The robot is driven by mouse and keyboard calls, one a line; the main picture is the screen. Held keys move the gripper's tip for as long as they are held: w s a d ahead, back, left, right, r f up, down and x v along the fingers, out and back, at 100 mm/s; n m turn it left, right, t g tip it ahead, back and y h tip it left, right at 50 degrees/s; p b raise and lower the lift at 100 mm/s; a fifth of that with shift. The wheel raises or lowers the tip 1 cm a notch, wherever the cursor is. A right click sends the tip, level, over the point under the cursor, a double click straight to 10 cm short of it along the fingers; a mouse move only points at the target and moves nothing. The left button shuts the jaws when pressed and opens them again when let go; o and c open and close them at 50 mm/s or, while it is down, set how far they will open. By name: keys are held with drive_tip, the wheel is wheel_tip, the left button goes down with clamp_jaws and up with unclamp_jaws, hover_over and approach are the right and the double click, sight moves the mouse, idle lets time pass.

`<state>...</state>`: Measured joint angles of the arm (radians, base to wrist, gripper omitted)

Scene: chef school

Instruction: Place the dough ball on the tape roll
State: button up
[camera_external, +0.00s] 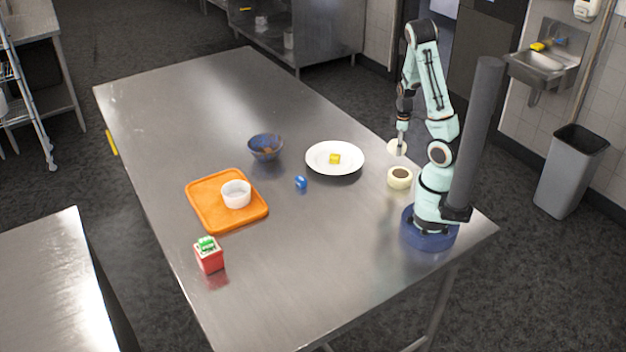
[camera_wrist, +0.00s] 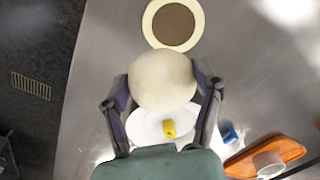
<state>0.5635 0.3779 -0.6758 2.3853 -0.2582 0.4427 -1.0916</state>
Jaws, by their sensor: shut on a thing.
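The dough ball is a pale, cream-coloured sphere (camera_wrist: 162,82) held between the two fingers of my gripper (camera_wrist: 163,90) in the wrist view. In the external view, the dough ball (camera_external: 397,147) is at the end of my gripper (camera_external: 401,140), above the table's far right side. The tape roll (camera_external: 400,184) is a cream ring with a dark centre, lying flat on the table near my base. In the wrist view the tape roll (camera_wrist: 199,18) is at the top, just beyond the ball, which overlaps its lower edge. My gripper is shut on the ball.
A white plate (camera_external: 319,164) with a yellow piece (camera_external: 334,158) lies left of the tape roll. A blue bowl (camera_external: 265,154), a small blue object (camera_external: 301,182), an orange tray (camera_external: 208,219) with a white cup (camera_external: 236,194), and a red box (camera_external: 209,259) stand farther left.

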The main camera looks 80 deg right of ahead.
sight(396, 169)
wheel_tip(396, 169, up, 3)
drive_tip(key=shift+f, duration=4.4)
drive_tip(key=shift+f, duration=0.15)
drive_tip(key=o, duration=1.2)
wheel_tip(396, 169, up, 12)
drive_tip(key=shift+r, duration=0.2)
